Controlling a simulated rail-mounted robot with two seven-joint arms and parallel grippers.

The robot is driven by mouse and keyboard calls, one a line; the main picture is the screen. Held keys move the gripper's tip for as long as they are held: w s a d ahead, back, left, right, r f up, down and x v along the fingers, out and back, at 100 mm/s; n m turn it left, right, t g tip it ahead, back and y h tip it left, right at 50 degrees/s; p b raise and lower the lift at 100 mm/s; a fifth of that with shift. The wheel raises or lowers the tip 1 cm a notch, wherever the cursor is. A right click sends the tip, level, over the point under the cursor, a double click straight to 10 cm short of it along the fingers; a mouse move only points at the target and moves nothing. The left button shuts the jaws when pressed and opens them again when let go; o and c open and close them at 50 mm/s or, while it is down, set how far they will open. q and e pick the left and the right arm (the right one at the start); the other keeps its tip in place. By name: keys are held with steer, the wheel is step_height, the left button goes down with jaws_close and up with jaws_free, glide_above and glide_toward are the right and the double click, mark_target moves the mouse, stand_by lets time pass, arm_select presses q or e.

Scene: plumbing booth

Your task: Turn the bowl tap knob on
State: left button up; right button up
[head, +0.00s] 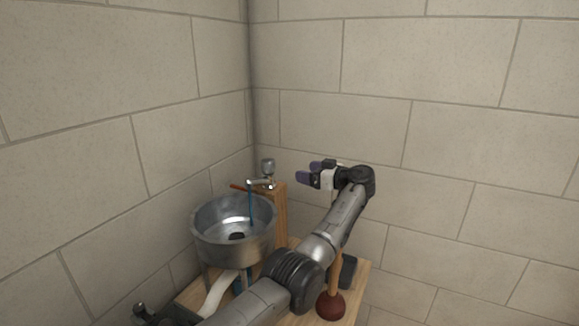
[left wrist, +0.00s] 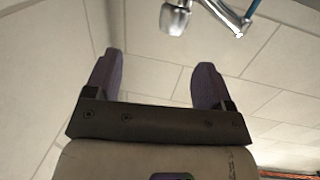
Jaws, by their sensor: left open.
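The bowl tap (head: 260,184) is a chrome tap on a wooden post, with its grey knob (head: 268,166) on top. A thin blue streak runs from its spout down into the round metal bowl (head: 213,240). My left gripper (head: 312,175) is open and empty, to the right of the knob and apart from it. In the left wrist view, the two purple fingers of the left gripper (left wrist: 155,70) are spread. The knob (left wrist: 175,18) shows beyond them at the top, with part of the tap to its right. My right gripper is not in view.
The wooden post (head: 281,212) stands beside the bowl. A plunger (head: 331,304) with a red-brown cup and wooden handle stands on the wooden bench, close to my left arm. A white pipe (head: 217,291) curves below the bowl. Block walls form a corner behind the tap.

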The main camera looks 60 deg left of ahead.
arm_select(q)
steer(key=w+d+f+m+t+h+p, duration=0.1)
steer(key=w+d+f+m+t+h, duration=0.15)
steer(key=w+t, duration=0.5)
steer(key=w+d+f+m+t+h, duration=0.1)
steer(key=w+d+m+t+h, duration=0.2)
steer(key=w+t, duration=0.4)
steer(key=d+r+t+h+p, duration=0.2)
steer(key=d+r+t, duration=0.5)
steer(key=r+t, duration=0.55)
steer(key=s+a+r+n+g+y, duration=0.2)
steer(key=s+a+n+g+y, duration=0.15)
steer(key=s+n+y, duration=0.6)
steer(key=s+a+r+n+g+y, duration=0.2)
steer(key=s+a+n+g+y, duration=0.3)
steer(key=n, duration=0.8)
steer(key=n+g+h+p, duration=0.2)
steer(key=n+g+h, duration=0.4)
steer(key=n, duration=0.5)
glide_toward(269, 163)
steer(key=shift+g+y, duration=0.35)
steer(key=shift+y, duration=0.35)
steer(key=x, duration=0.4)
steer(key=b+x, duration=0.1)
steer(key=x, duration=0.3)
steer(key=f+b+x, duration=0.1)
steer(key=x, duration=0.3)
steer(key=shift+w+a, duration=0.2)
steer(key=shift+w, duration=0.2)
